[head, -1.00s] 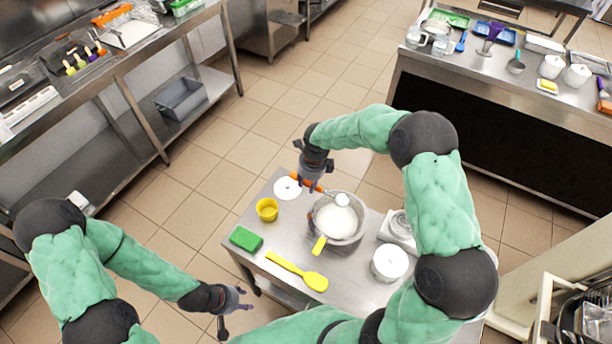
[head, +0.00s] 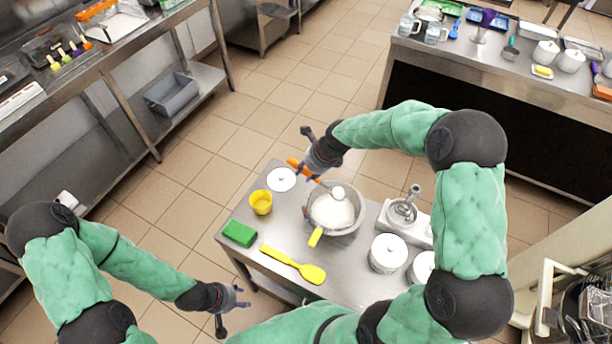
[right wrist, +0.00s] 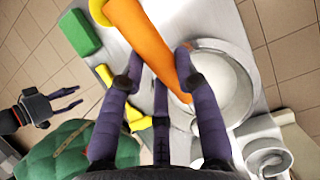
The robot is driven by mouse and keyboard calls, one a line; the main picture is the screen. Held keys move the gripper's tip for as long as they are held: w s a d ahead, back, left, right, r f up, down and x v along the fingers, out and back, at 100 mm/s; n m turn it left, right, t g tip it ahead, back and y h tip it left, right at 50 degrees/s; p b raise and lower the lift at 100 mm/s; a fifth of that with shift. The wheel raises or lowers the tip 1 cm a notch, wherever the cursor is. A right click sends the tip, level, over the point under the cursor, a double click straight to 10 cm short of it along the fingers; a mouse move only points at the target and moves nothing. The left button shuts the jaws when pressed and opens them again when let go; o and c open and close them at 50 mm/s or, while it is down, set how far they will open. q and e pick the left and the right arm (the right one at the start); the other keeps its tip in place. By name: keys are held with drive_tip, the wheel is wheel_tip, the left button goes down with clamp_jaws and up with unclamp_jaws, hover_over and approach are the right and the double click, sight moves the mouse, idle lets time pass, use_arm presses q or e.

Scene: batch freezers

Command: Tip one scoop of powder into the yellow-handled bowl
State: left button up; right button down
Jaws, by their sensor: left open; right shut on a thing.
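The yellow-handled bowl (head: 357,229) stands on the small steel table, its yellow handle pointing to the front left. White content shows inside it; it also appears in the right wrist view (right wrist: 252,92). My right gripper (head: 309,176) is shut on the orange handle of a scoop (head: 297,163), at the bowl's back left. The scoop's pale round head (head: 338,192) is over the bowl's back part; whether powder is still in it I cannot tell. The orange handle fills the upper middle of the right wrist view (right wrist: 145,40). My left gripper (head: 238,304) is open and empty, left of the table's front.
On the table are a white disc-like lid (head: 281,179), a yellow cup (head: 261,203), a green block (head: 239,233), a yellow spatula (head: 295,264), a white lidded pot (head: 388,253) and a white device with a metal top (head: 404,211). Counters stand left and back right.

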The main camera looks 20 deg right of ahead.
drive_tip(key=shift+s+d+r+t+y+b, duration=0.15)
drive_tip(key=shift+r+t+y+b, duration=0.2)
drive_tip(key=shift+b, duration=2.1)
drive_tip(key=s+d+r+t+y+b, duration=0.1)
drive_tip(key=t+b, duration=0.1)
drive_tip(key=b, duration=0.5)
drive_tip(key=s+d+r+t+y+b, duration=0.1)
drive_tip(key=r+y+b, duration=0.1)
drive_tip(key=b, duration=0.5)
drive_tip(key=shift+s+d+t+b, duration=0.15)
drive_tip(key=shift+s+t+b, duration=0.2)
drive_tip(key=shift+b, duration=0.05)
drive_tip(key=b, duration=0.2)
drive_tip(key=s+d+t+y+b, duration=0.1)
drive_tip(key=b, duration=0.2)
drive_tip(key=shift+s+d+r+b, duration=0.1)
drive_tip(key=shift+s+r+b, duration=0.05)
drive_tip(key=shift+r+b, duration=0.15)
drive_tip(key=shift+s+d+r+t+b, duration=0.1)
drive_tip(key=shift+s+d+t+b, duration=0.15)
drive_tip(key=shift+b, duration=0.4)
drive_tip(key=shift+s+d+r+t+y, duration=0.15)
drive_tip(key=shift+s+r+t+y, duration=0.1)
drive_tip(key=shift+t+y, duration=0.15)
drive_tip(key=shift+s+d+r+t+y, duration=0.25)
drive_tip(key=shift+s+d+t+y, duration=0.2)
drive_tip(key=shift+t+y, duration=0.1)
